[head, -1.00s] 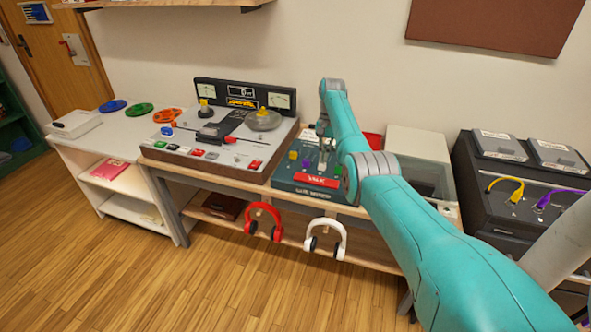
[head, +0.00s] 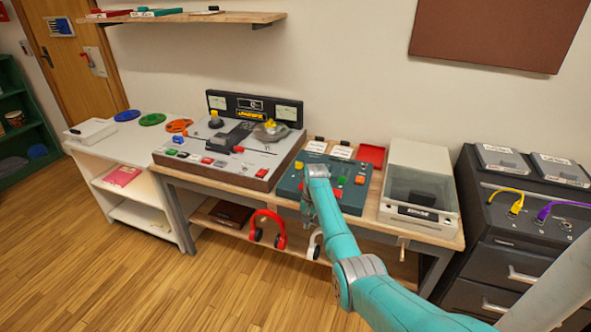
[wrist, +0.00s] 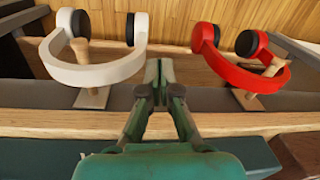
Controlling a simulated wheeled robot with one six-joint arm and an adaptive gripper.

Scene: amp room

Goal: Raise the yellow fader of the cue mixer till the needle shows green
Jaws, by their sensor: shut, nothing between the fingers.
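The cue mixer (head: 290,187) is a teal box on the bench in the head view, partly hidden by my arm. A small yellow fader knob (head: 299,165) shows at its left side. Green (head: 340,181) and red pieces show on its face to the right of my arm. I cannot make out a needle on the mixer. My gripper (wrist: 158,72) is shut and empty in the wrist view, pointing down by the bench's front edge, between the hanging headphones. It is apart from the fader. The mixer's teal edge (wrist: 28,165) shows at the bottom of the wrist view.
White headphones (wrist: 85,72) and red headphones (wrist: 240,75) hang on pegs below the bench edge, close on either side of my gripper. A tape machine (head: 232,160) with two meters stands left of the mixer. A lidded white box (head: 420,165) stands right.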

